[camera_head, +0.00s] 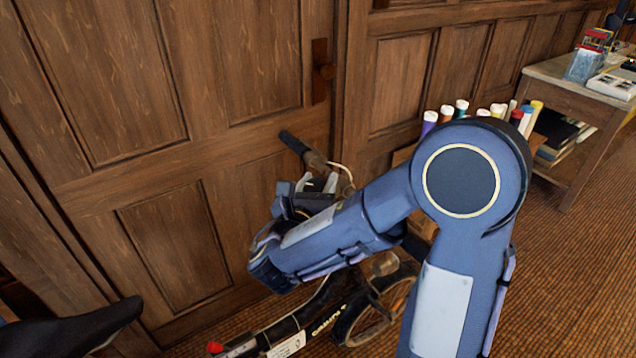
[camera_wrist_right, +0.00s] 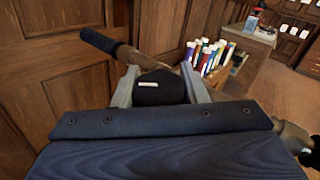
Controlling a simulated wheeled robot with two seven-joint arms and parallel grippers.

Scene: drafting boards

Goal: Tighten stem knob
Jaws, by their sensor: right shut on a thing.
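A bicycle with a dark frame (camera_head: 322,308) stands close to the wooden panelling. One handlebar grip (camera_head: 294,142) points toward the panelling, and it also shows in the right wrist view (camera_wrist_right: 98,42). My right gripper (camera_head: 318,183) is at the handlebar's middle. In the right wrist view its two pale fingers (camera_wrist_right: 158,88) are shut on the black stem knob (camera_wrist_right: 156,92), which bears a small white mark. In the head view the gripper and arm mostly hide the knob and stem. My left gripper is in neither view.
The panelled wall (camera_head: 390,85) and a door (camera_head: 180,150) rise close behind the bicycle. A bin of coloured rolled tubes (camera_head: 461,108) stands behind my right arm. A desk (camera_head: 556,72) stands at right. Brown carpet (camera_head: 575,260) is clear at right. A black saddle (camera_head: 75,327) is at lower left.

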